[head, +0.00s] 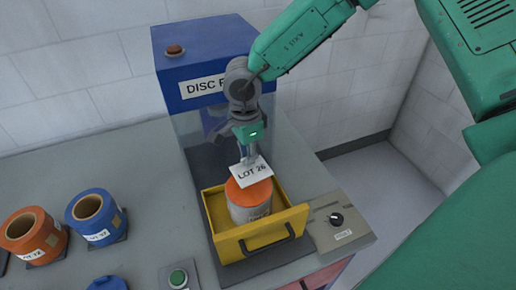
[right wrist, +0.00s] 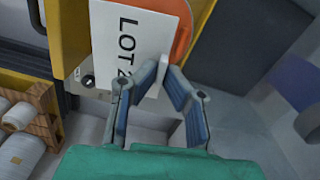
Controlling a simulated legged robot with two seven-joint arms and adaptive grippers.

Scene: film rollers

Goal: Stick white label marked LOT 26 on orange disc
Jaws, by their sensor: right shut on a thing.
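The white label marked LOT 26 (head: 252,172) is held tilted just over the orange disc (head: 244,192); I cannot tell whether they touch. My right gripper (head: 247,154) points down and is shut on the label at its upper edge. In the right wrist view, the fingertips (right wrist: 164,70) pinch a white bit by the label (right wrist: 120,38), and part of the orange disc (right wrist: 183,42) shows behind it. The disc tops a pale cylinder in the open yellow drawer (head: 292,216). My left gripper is not in view.
The blue machine (head: 171,52) with clear side panels rises behind the drawer. A knob panel (head: 338,220) lies to its right, a green button box (head: 179,278) at front left. An orange roll (head: 50,240) and a blue roll (head: 108,220) stand at left. The bench behind them is clear.

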